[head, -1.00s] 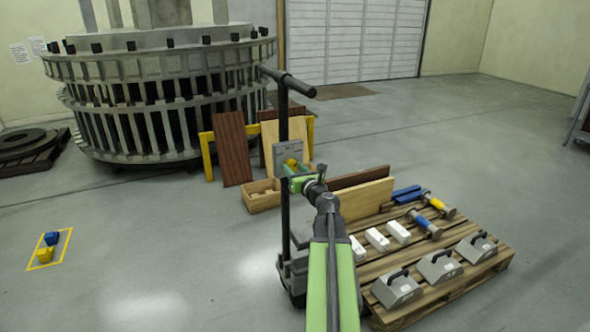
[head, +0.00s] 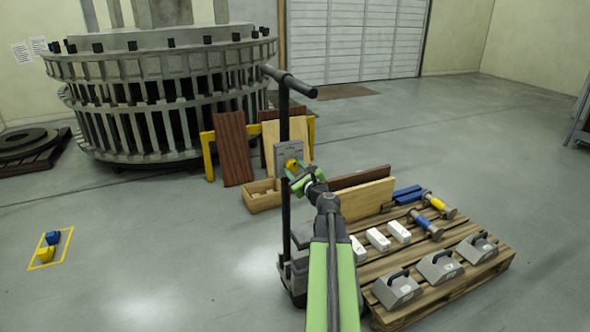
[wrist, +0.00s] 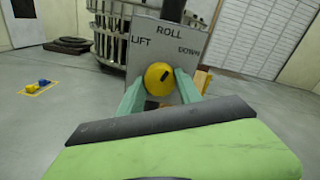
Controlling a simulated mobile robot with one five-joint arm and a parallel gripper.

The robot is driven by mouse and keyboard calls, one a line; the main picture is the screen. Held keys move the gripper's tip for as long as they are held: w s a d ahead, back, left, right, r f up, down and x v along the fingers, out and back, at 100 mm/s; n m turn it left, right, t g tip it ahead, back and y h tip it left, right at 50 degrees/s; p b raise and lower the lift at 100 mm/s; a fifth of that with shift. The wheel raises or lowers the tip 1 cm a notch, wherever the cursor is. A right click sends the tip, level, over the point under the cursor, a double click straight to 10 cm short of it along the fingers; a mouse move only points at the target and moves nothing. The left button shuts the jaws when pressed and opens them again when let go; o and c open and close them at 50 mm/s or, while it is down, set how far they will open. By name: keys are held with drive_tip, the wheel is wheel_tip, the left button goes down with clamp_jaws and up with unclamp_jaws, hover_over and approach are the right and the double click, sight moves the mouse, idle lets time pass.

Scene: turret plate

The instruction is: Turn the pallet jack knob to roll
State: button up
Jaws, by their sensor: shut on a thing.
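The yellow round knob (wrist: 158,79) sits on a grey plate (wrist: 143,27) marked LIFT on the left, ROLL at the top and DOWN on the right. A short dark mark shows on the knob's face, but I cannot tell surely which word it points to. My gripper (wrist: 157,84) has its green fingers on either side of the knob and is shut on it. In the head view the knob (head: 291,163) and plate (head: 289,149) are on the pallet jack's black column (head: 284,115), and my gripper partly hides the knob.
The jack's handle bar (head: 289,82) is above the plate. A wooden box (head: 262,197) and leaning boards (head: 234,150) are behind. The floor at the left is mostly clear.

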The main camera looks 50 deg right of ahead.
drive_tip(key=shift+n, duration=1.8)
drive_tip(key=shift+s, duration=0.1)
drive_tip(key=o, duration=1.4)
drive_tip(key=shift+c, duration=0.2)
